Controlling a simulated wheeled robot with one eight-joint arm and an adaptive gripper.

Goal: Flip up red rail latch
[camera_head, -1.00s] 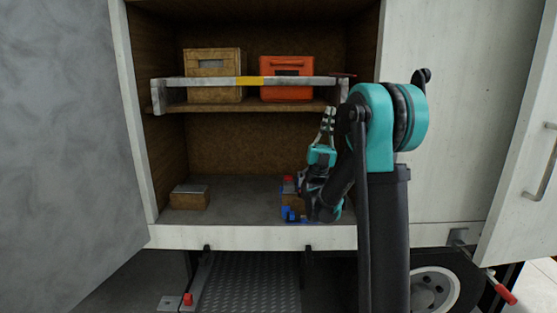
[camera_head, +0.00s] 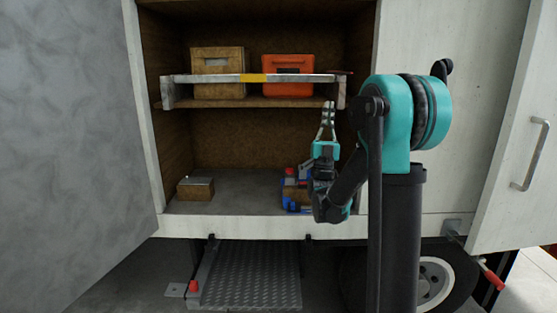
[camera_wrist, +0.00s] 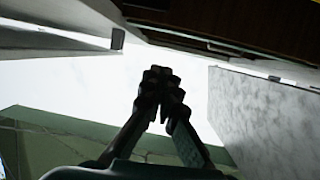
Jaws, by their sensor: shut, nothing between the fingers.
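The silver rail (camera_head: 205,79) with a yellow middle band runs across the front of the upper shelf. A small dark red piece (camera_head: 341,72), which looks like the latch, lies at the rail's right end; it is tiny and its pose is hard to tell. My gripper (camera_head: 328,104) points upward just below the rail's right end, left of my arm column. In the wrist view, my gripper's dark fingers (camera_wrist: 161,75) are together and empty. I cannot tell from the head view whether the fingertips touch the rail. The latch is not clear in the wrist view.
A tan box (camera_head: 218,60) and an orange case (camera_head: 287,65) stand on the upper shelf behind the rail. A small brown box (camera_head: 195,190) and a blue-and-red item (camera_head: 293,190) are on the lower floor. Open doors (camera_head: 70,120) flank the compartment.

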